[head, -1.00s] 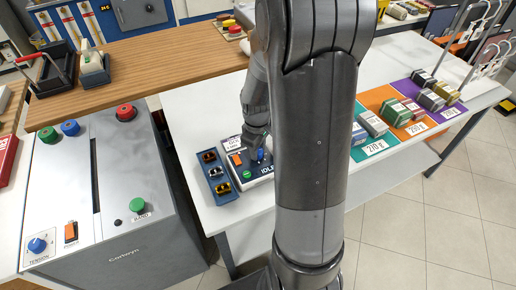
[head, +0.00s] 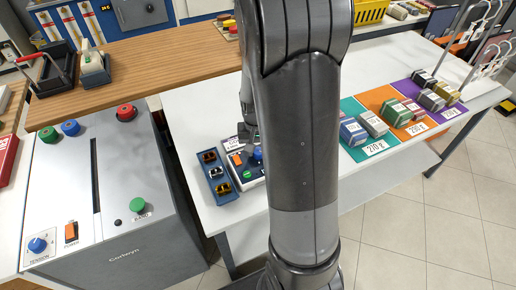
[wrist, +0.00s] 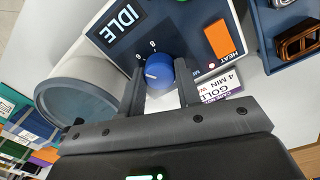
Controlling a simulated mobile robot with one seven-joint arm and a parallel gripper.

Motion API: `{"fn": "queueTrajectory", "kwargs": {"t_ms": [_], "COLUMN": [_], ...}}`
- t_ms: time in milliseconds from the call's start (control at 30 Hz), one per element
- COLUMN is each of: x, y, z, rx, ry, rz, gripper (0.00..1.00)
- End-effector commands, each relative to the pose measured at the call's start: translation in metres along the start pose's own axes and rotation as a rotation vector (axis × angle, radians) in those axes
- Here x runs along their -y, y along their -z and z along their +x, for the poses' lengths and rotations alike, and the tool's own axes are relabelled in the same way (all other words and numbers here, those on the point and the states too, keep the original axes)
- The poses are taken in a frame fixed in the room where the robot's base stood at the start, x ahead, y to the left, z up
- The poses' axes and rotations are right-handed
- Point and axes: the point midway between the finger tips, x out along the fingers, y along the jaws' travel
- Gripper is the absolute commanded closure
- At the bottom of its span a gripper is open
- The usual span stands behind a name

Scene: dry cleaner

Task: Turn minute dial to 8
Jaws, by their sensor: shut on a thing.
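The blue minute dial (wrist: 158,71) is on the dark face of a small control unit (wrist: 185,22). Digits 6 and 8 are printed beside it, and a pale pointer mark shows on it; its exact setting is hard to read. My gripper (wrist: 159,64) has a finger on either side of the dial and is shut on it. The display (wrist: 126,17) reads IDLE. In the head view the dial (head: 257,153) shows just left of my arm, and much of the unit is hidden behind the arm.
An orange HEAT switch (wrist: 217,38) is near the dial. A grey cylinder (wrist: 85,95) stands close to my left finger. A blue tray (head: 219,178) with several small clips lies left of the unit. Boxes on coloured mats (head: 373,124) are right of my arm.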

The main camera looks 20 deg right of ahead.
Motion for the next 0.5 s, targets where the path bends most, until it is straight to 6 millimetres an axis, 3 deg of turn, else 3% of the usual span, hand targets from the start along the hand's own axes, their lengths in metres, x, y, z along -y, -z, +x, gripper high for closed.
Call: {"fn": "queueTrajectory", "kwargs": {"t_ms": [500], "x": [0.0004], "y": [0.0011], "z": [-0.0002], "rx": [0.015], "ry": [0.0], "rz": [0.487], "gripper": [0.92]}}
